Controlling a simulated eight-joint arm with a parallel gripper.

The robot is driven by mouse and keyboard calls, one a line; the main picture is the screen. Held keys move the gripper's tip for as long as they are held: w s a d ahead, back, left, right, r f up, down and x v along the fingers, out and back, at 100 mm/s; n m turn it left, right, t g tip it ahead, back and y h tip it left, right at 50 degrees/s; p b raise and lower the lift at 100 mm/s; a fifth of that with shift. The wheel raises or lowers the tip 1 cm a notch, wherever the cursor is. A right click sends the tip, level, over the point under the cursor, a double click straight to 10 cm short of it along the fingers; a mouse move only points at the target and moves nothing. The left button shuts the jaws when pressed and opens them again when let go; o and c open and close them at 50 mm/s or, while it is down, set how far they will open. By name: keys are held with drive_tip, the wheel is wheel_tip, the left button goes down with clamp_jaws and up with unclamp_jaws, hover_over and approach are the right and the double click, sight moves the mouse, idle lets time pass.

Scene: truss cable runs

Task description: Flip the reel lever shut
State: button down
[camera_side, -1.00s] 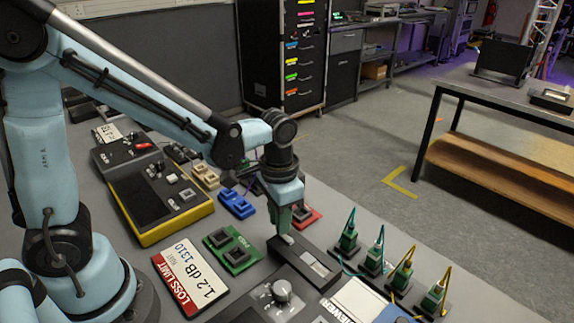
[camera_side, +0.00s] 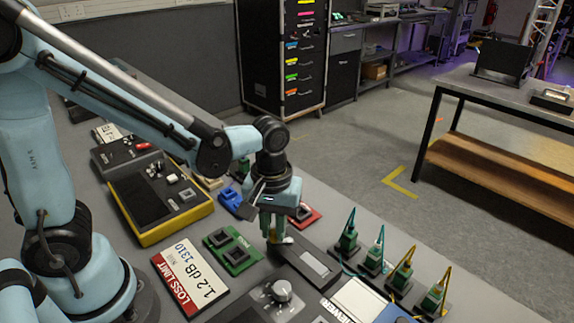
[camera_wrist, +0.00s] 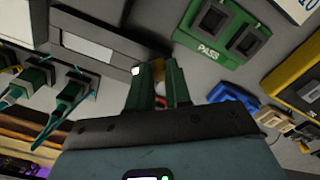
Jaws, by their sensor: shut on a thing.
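The reel is a long, low dark box with a light grey top panel (camera_side: 313,263). It lies on the bench right of the green PASS tray, and its body also shows in the wrist view (camera_wrist: 100,45). My gripper (camera_side: 275,240) points down at the reel's far left end. In the wrist view its green fingers (camera_wrist: 160,72) are closed around a small yellowish piece at that end, which I take to be the reel lever. Most of the lever is hidden by the fingers, so its angle cannot be told.
The green PASS tray (camera_side: 232,252) lies close on the left, with a LOSS LIMIT card (camera_side: 188,277) beyond it. A knob unit (camera_side: 277,298) stands in front. Several connector stands (camera_side: 373,259) line the right edge.

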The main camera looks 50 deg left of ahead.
sight(274, 233)
drive_tip(key=shift+s+d+n, duration=0.15)
drive_tip(key=shift+d+n, duration=0.05)
drive_tip(key=shift+n, duration=0.6)
drive_tip(key=c, duration=1.1)
unclamp_jaws()
drive_tip(key=shift+o, duration=0.2)
drive_tip(key=shift+r, duration=0.1)
wheel_tip(274, 233, up, 12)
